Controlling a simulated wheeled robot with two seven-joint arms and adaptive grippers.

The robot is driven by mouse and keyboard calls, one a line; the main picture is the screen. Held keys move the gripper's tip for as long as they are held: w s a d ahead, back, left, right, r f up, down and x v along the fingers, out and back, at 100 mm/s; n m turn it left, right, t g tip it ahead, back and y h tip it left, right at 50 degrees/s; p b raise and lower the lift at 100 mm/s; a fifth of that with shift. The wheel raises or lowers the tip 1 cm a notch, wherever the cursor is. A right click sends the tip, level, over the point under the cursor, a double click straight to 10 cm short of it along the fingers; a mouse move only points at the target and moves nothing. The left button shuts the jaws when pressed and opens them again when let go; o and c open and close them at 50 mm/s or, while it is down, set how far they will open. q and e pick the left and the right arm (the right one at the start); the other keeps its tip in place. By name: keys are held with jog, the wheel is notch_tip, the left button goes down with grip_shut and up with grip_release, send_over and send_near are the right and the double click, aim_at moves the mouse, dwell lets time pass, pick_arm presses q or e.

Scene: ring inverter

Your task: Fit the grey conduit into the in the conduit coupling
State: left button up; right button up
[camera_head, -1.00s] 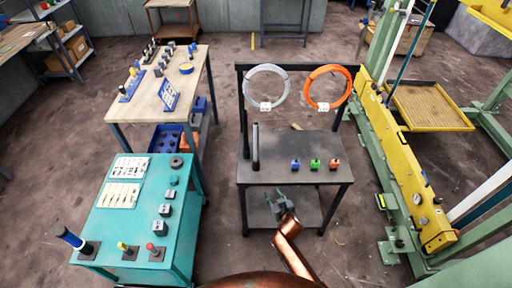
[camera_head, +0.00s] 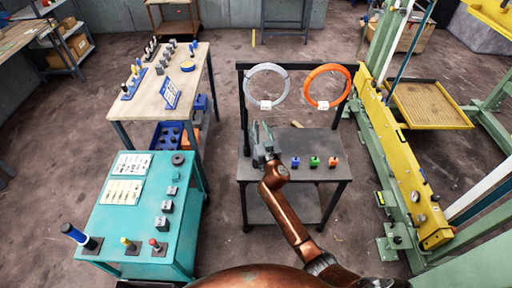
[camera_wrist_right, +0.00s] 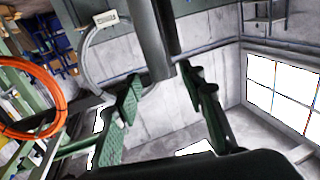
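A dark grey upright tube (camera_wrist_right: 148,35) shows at the top of the wrist view, between and beyond my right gripper's fingers. I take it for the grey conduit; in the head view my right gripper largely covers it at the left of the dark table. My right gripper (camera_head: 263,142) is open, with its two green-padded fingers apart, and it also shows in the wrist view (camera_wrist_right: 165,100). I cannot tell whether either finger touches the tube. I cannot tell which part is the coupling. My left gripper is out of view.
A grey coil (camera_head: 282,83) and an orange coil (camera_head: 344,88) hang on the rack behind the dark table (camera_head: 310,144). A teal bench (camera_head: 140,222) stands at left, a wooden-topped table (camera_head: 194,72) behind it. Yellow and green machinery (camera_head: 405,165) is at right.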

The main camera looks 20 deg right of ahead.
aim_at(257, 125)
jog(key=shift+w+f, duration=0.1)
jog(key=shift+w, duration=1.4)
jog(key=shift+c, duration=0.4)
grip_shut()
